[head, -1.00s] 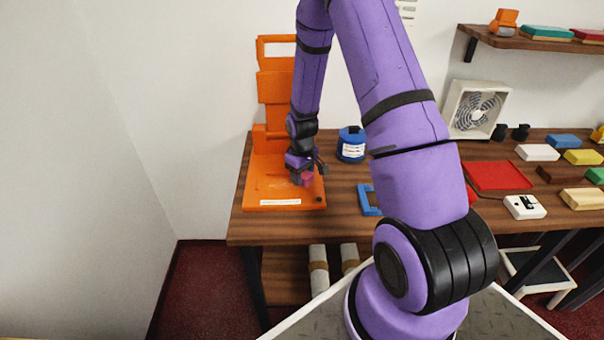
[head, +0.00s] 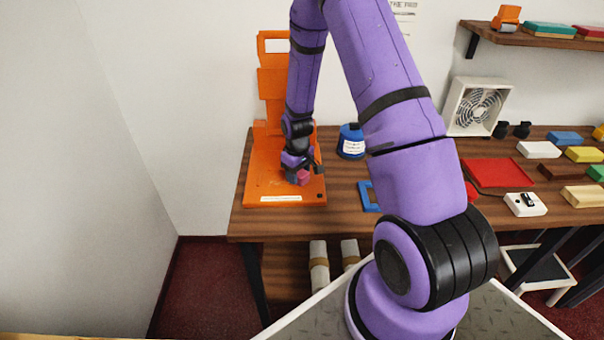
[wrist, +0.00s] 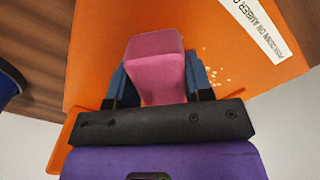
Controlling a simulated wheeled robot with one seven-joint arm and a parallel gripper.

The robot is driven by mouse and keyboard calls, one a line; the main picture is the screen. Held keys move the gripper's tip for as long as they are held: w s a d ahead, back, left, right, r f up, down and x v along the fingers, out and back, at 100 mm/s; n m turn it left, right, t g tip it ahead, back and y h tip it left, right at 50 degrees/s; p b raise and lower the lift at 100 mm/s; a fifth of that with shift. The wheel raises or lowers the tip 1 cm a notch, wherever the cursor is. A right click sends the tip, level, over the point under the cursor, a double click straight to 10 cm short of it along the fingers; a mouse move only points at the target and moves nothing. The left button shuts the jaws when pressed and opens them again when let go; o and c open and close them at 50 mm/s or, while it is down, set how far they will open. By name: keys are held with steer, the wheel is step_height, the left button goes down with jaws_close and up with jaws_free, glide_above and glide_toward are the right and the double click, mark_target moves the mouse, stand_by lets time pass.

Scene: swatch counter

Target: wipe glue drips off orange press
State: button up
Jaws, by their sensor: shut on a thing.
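The orange press (head: 268,185) stands at the left end of the wooden counter, with a flat base and a tall upright back. My gripper (head: 297,177) is low over the right part of its base. In the wrist view my gripper (wrist: 160,85) is shut on a pink block-shaped wiper (wrist: 155,50), held between two dark blue fingers. The pink wiper (head: 303,176) also shows in the head view. Small pale yellowish drips (wrist: 212,75) lie on the orange surface just right of the fingers. I cannot tell whether the wiper touches the base.
A blue jar (head: 351,142) stands right of the press, with a blue frame (head: 369,197) in front of it. A red tray (head: 497,173), a white switch box (head: 525,204) and several coloured blocks lie further right. A fan (head: 478,106) stands behind.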

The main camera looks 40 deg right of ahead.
mark_target(272, 181)
steer(key=shift+w+a, duration=0.75)
steer(key=shift+a, duration=0.4)
steer(key=shift+w+a, duration=0.75)
steer(key=shift+a, duration=0.4)
steer(key=shift+w+a, duration=0.75)
steer(key=shift+a, duration=0.4)
steer(key=shift+w+a+r, duration=0.1)
steer(key=shift+w+a, duration=0.4)
steer(key=shift+a, duration=0.15)
steer(key=shift+w+r, duration=0.1)
steer(key=shift+r, duration=0.05)
steer(key=shift+s+d, duration=0.75)
steer(key=shift+d, duration=0.3)
steer(key=shift+s+d+f, duration=0.1)
steer(key=shift+s+d, duration=0.55)
steer(key=shift+d, duration=0.3)
steer(key=shift+s+d+f, duration=0.1)
steer(key=shift+s+d, duration=0.55)
steer(key=shift+d, duration=0.3)
steer(key=shift+s+d+f, duration=0.1)
steer(key=shift+s+d, duration=0.55)
steer(key=shift+d, duration=0.3)
steer(key=shift+s+d, duration=0.7)
steer(key=shift+d, duration=0.15)
steer(key=shift+s, duration=0.1)
steer(key=shift+a, duration=0.1)
